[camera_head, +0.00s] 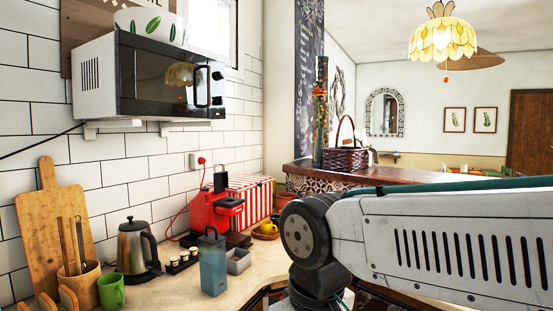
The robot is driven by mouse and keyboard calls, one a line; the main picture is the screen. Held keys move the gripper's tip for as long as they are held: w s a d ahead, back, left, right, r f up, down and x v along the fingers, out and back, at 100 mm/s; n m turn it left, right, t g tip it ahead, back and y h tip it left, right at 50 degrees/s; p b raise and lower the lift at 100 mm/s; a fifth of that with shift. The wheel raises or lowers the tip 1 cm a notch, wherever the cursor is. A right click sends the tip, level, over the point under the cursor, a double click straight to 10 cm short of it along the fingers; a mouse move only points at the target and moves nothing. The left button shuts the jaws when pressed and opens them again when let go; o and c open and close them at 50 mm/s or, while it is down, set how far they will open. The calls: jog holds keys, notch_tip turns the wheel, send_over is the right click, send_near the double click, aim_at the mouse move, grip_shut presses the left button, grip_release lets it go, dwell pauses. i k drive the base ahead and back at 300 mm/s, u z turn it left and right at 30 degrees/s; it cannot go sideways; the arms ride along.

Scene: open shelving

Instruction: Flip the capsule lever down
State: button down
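A red coffee machine (205,212) stands on the counter against the tiled wall, in front of a red-and-white striped box. Its upper part, where a capsule lever could be, is small in this view, and I cannot tell whether a lever is up or down. My arm fills the right of the view as a large white link with a dark joint at its left end. My gripper is not in view.
The counter (262,262) holds a blue container (213,264), a small grey box (238,261), a kettle (137,248), a green mug (111,291) and a cutting board (57,220). A microwave (150,80) hangs on the wall above. A wicker basket (345,158) stands on the raised ledge.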

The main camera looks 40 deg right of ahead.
aim_at(221, 178)
jog(key=z, duration=0.5)
jog(key=i, duration=1.1)
jog(key=u, duration=0.15)
